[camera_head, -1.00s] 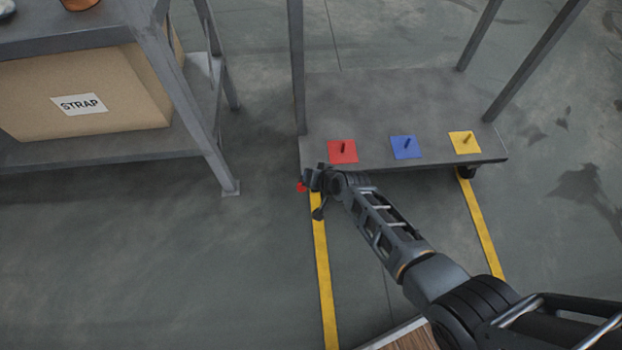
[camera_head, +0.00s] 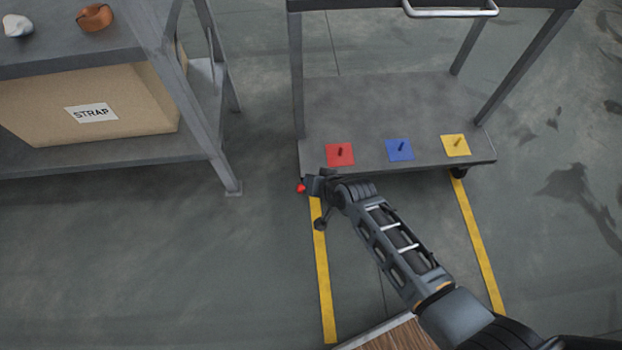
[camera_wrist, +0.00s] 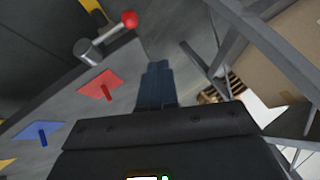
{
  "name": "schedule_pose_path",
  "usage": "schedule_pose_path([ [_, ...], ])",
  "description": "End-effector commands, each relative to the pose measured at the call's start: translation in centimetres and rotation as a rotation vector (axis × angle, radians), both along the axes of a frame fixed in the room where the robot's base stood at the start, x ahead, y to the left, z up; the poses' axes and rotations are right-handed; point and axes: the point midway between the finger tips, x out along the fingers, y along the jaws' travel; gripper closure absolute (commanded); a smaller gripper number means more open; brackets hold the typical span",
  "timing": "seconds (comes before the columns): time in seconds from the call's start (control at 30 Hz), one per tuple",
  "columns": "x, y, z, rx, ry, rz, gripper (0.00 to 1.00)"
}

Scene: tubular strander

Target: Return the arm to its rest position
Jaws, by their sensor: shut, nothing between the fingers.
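My arm (camera_head: 400,243) reaches from the lower right toward the front left corner of a grey cart (camera_head: 375,108) in the head view. In the wrist view my gripper (camera_wrist: 158,72) is shut and empty, its two dark fingers together. In the head view the fingers are hard to make out at the arm's end. A red ball knob (camera_head: 301,188) shows just left of the arm's end. It also shows in the wrist view (camera_wrist: 129,19), on a short metal bar, apart from the fingers.
Red (camera_head: 340,154), blue (camera_head: 400,149) and yellow (camera_head: 455,145) plates with pegs lie along the cart's front edge. A shelf (camera_head: 185,100) with a STRAP box (camera_head: 150,108) stands left. Yellow floor lines (camera_head: 322,270) run below the cart. Open floor lies between.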

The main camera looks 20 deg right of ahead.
Motion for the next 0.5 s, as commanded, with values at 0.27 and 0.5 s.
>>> schedule_pose_path([
  [0.27, 0.0, 0.0, 0.0, 0.000, 0.000, 0.000, 1.00],
  [0.5, -3.4, -0.6, 0.0, -0.031, -0.034, 0.003, 1.00],
])
